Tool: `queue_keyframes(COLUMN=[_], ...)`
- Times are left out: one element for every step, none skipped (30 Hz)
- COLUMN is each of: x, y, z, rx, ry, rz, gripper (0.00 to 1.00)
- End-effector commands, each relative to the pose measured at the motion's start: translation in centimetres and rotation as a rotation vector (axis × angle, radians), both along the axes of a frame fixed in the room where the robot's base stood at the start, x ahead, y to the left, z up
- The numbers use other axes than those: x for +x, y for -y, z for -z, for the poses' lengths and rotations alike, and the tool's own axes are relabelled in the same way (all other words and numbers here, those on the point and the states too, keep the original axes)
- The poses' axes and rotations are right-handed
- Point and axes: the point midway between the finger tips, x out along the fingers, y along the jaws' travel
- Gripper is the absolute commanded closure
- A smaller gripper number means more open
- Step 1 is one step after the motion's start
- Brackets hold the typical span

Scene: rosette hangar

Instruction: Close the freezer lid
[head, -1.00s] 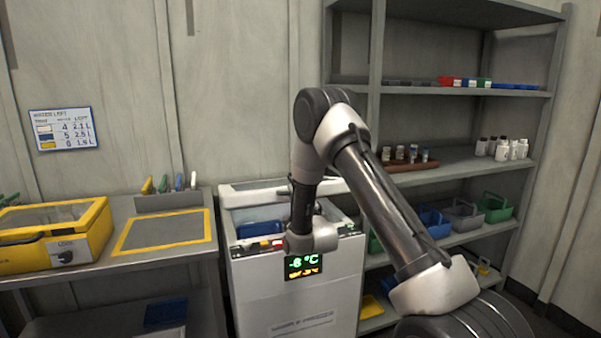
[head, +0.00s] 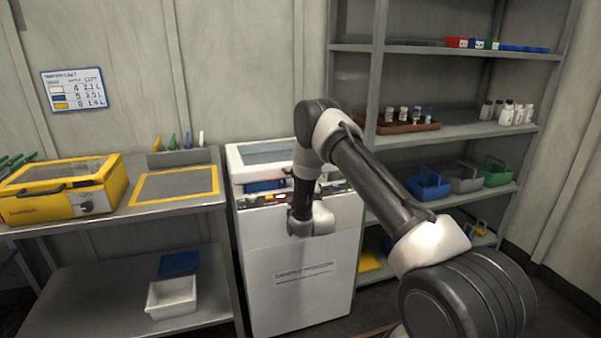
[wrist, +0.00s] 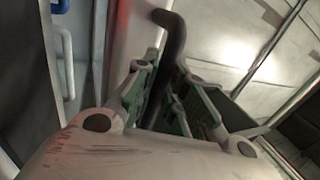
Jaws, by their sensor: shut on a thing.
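The white freezer (head: 290,265) stands between the bench and the shelves. Its white-framed lid (head: 240,164) with a pale pane is not flush over the opening. A strip of the inside with a blue thing (head: 264,186) shows below the lid's front edge. My arm crosses the right part of the lid, and my wrist is in front of the freezer's upper front. My fingers are hidden in the head view. In the wrist view my gripper (wrist: 168,88) is shut on a dark bent bar (wrist: 174,38), which looks like a handle. Its far end is hidden between the fingers.
A bench with a yellow case (head: 60,205) and a yellow-outlined mat (head: 175,186) stands left. A white bin (head: 171,298) is on its lower shelf. Shelves with bottles (head: 515,114) and coloured baskets (head: 428,188) stand close on the right.

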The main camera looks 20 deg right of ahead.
Motion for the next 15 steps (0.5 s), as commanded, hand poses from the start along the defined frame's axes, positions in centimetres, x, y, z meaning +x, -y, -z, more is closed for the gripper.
queue_keyframes(x=[0.10,0.09,0.09,0.09,0.08,0.08,0.07,0.07,0.06,0.06,0.06,0.05,0.02,-0.05,-0.25], y=[0.11,0.11,0.11,0.10,0.09,0.07,0.07,0.06,0.05,0.04,0.04,0.03,0.03,0.03,0.02], z=[-0.11,-0.12,-0.12,-0.12,-0.12,-0.11,-0.11,-0.11,-0.11,-0.10,-0.11,-0.09,-0.08,-0.03,0.06], rx=[-0.001,-0.001,-0.001,-0.001,-0.002,-0.001,-0.001,-0.001,-0.001,-0.001,-0.001,-0.001,-0.001,-0.001,-0.001], ry=[0.001,0.001,0.001,0.001,0.001,0.001,0.001,0.001,0.001,0.001,0.001,0.001,0.001,0.000,0.000], rz=[0.003,0.003,0.003,0.003,0.002,0.001,0.001,0.001,0.001,0.001,0.001,0.001,0.000,0.000,0.000], gripper=[0.85,0.80,0.72,0.67,0.65,0.65,0.65,0.65,0.65,0.65,0.65,0.65,0.65,0.65,0.65])
